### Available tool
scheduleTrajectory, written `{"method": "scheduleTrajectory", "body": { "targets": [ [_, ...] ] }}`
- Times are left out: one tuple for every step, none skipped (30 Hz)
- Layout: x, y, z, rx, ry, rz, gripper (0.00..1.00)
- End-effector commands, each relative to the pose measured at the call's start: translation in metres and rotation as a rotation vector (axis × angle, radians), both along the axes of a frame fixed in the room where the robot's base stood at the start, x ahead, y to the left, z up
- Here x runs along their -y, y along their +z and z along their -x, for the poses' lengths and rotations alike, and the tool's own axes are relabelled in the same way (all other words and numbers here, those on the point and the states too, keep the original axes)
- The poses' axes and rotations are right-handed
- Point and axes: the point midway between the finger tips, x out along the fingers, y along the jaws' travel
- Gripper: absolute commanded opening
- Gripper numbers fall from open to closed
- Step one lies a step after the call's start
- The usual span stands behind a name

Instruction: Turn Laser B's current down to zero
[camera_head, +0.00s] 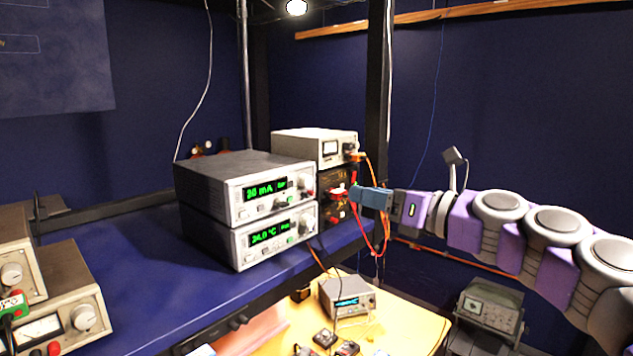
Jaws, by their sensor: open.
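A stack of two instrument boxes stands on the blue shelf (140,285). The upper box (262,210) has a green display (265,190) reading about 36 mA, with knobs (303,184) at the right of its face. The lower box (262,254) has a display reading about 24.0 °C. I cannot read any label naming Laser B. My gripper (352,194) comes in from the right. It is open, to the right of the upper box's knobs and apart from them. Its fingers are small here and overlap red and white parts behind them.
Another instrument (298,141) with cables stands behind the stack. A dark post (378,90) rises behind my gripper, and red cables (385,240) hang below it. Grey meters (60,305) stand at lower left. A lower yellow table (400,325) holds a small display unit (347,300).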

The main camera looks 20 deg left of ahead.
Motion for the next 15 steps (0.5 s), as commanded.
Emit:
{"method": "scheduleTrajectory", "body": {
  "targets": [
    [-0.010,0.000,-0.003,0.000,0.003,0.001,0.52],
    [-0.016,0.000,-0.004,0.000,0.004,0.002,0.52],
    [-0.023,-0.001,-0.007,-0.001,0.005,0.003,0.52],
    [-0.028,-0.001,-0.009,-0.001,0.005,0.004,0.52],
    [-0.034,-0.002,-0.011,-0.002,0.006,0.004,0.52],
    [-0.041,-0.002,-0.012,-0.002,0.008,0.005,0.52],
    [-0.046,-0.001,-0.014,-0.001,0.008,0.005,0.52],
    [-0.051,-0.001,-0.016,-0.001,0.007,0.004,0.52],
    [-0.057,0.000,-0.019,0.000,0.005,0.004,0.52],
    [-0.062,0.000,-0.021,0.001,0.005,0.003,0.52],
    [-0.066,0.000,-0.023,0.001,0.005,0.003,0.52],
    [-0.074,0.000,-0.025,0.001,0.005,0.004,0.52],
    [-0.079,-0.001,-0.028,-0.001,0.005,0.005,0.52],
    [-0.084,-0.002,-0.029,-0.002,0.006,0.005,0.52],
    [-0.090,-0.002,-0.032,-0.001,0.005,0.005,0.52]
  ]
}}
